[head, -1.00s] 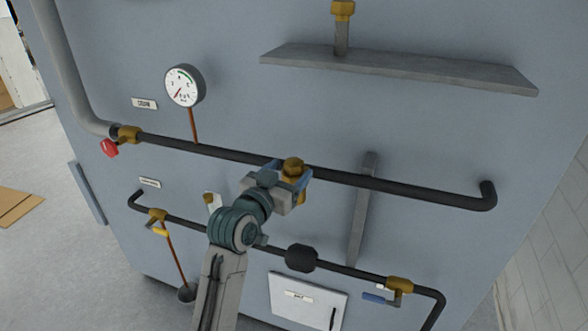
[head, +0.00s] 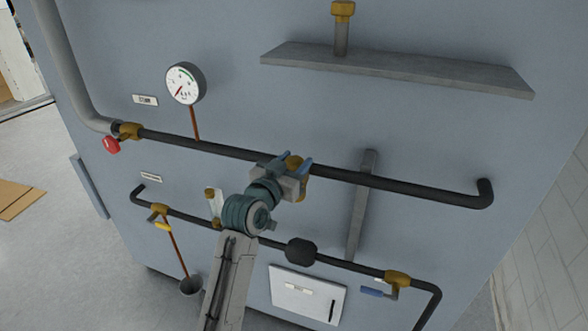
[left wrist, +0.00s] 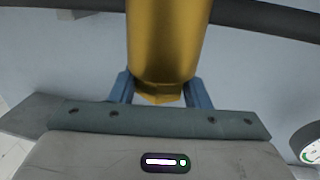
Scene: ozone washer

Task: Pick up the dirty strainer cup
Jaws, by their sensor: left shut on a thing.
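My left gripper (head: 292,164) is at the upper dark pipe in the head view, shut on a brass hex-ended fitting (head: 295,161). In the left wrist view the brass body (left wrist: 165,45) is a smooth cylinder. Its hex end sits between the blue fingers (left wrist: 160,90). Part of the fitting is hidden by the gripper in the head view, and I cannot tell whether it is still joined to the pipe. A grey strainer cup with a brass hex top (head: 342,25) stands upright on the grey shelf. I see no dirt on it. My right gripper is not in view.
The upper dark pipe (head: 420,189) crosses the blue-grey panel below the grey shelf (head: 430,74). A gauge (head: 186,84) and red valve handle (head: 112,145) are to the left. A lower pipe carries a yellow-handled valve (head: 160,219) and blue-handled valve (head: 378,293). The shelf's right part is clear.

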